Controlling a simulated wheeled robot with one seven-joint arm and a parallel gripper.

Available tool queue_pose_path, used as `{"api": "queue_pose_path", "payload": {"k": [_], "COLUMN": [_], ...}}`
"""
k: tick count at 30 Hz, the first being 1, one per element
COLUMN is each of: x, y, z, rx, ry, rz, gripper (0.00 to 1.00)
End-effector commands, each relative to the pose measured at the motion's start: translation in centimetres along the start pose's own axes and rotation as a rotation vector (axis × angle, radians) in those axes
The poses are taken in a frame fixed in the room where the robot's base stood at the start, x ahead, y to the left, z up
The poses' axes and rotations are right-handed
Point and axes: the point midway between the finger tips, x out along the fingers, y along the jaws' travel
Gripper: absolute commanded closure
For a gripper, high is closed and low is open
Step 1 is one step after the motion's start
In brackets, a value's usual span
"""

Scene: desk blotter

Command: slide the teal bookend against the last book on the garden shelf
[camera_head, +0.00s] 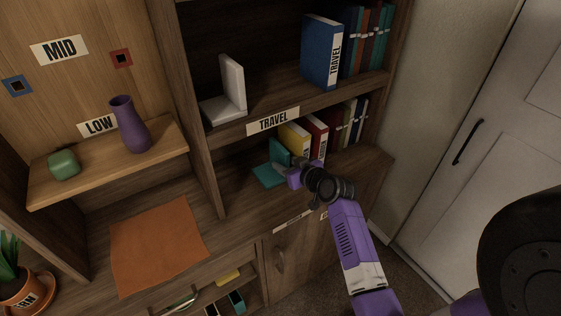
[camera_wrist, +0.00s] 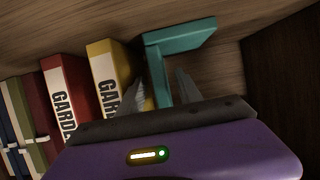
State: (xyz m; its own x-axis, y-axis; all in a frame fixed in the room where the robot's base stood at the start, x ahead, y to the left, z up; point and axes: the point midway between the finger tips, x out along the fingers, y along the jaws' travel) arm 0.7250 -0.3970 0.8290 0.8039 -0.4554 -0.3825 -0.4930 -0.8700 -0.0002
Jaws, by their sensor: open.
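The teal bookend (camera_head: 268,176) stands upright on the lower shelf, its flat base reaching left. It also shows in the wrist view (camera_wrist: 158,70), with its upright plate between my two fingers. My gripper (camera_head: 283,168) (camera_wrist: 161,92) is open around that plate, one finger on each side. The yellow garden binder (camera_head: 295,137) (camera_wrist: 108,72) is the end book, right beside the bookend in the head view. One finger lies at the gap between them. Whether the bookend touches the yellow binder is hidden.
A red garden binder (camera_head: 318,135) (camera_wrist: 68,88) and several thinner books stand beyond the yellow one. The shelf above, labelled TRAVEL (camera_head: 273,121), holds a blue binder (camera_head: 321,52) and a pale bookend (camera_head: 233,83). A wooden divider (camera_head: 190,110) stands left.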

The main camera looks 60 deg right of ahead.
Motion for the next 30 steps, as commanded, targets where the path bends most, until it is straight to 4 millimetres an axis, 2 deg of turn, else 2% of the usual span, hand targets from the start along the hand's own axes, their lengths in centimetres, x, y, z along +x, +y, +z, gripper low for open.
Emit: {"api": "queue_pose_path", "payload": {"k": [3, 9, 30], "x": [-1.9, -3.7, -3.9], "y": [-0.1, 0.0, 0.0], "z": [0.1, 0.1, 0.0], "rx": [-0.001, -0.001, -0.001], "ry": [-0.001, -0.001, 0.000], "rz": [0.000, 0.000, -0.001], "gripper": [0.58, 0.58, 0.58]}}
